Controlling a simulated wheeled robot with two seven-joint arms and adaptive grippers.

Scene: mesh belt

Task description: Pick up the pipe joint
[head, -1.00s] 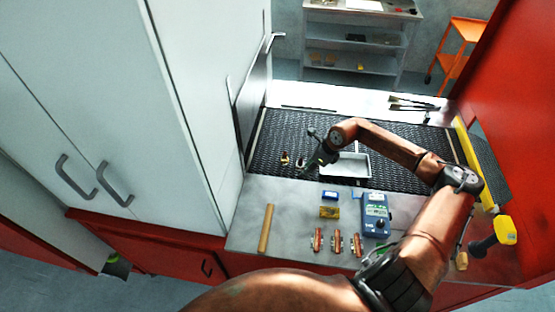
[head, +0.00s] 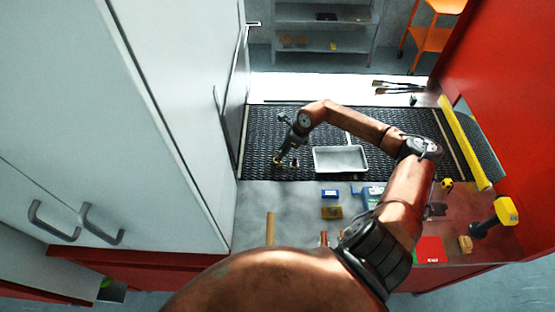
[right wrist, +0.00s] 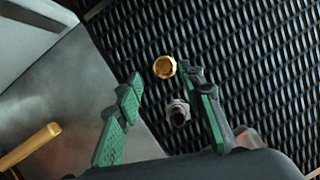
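Two small fittings lie on the black mesh belt (head: 385,165). One is a brass-coloured hexagonal fitting (right wrist: 165,67); the other is a silver-grey threaded fitting (right wrist: 178,112) with a dark bore. I cannot tell for sure which is the pipe joint. My right gripper (right wrist: 162,76) is open, its green-padded fingers apart. In the right wrist view the brass fitting shows between the fingertips and the grey one lower between the fingers; neither is visibly gripped. In the head view my right gripper (head: 281,155) is low over the belt's left part. My left gripper is not in view.
A grey tray (head: 340,160) lies on the belt right of the gripper. A white cabinet (head: 150,130) stands close at left.

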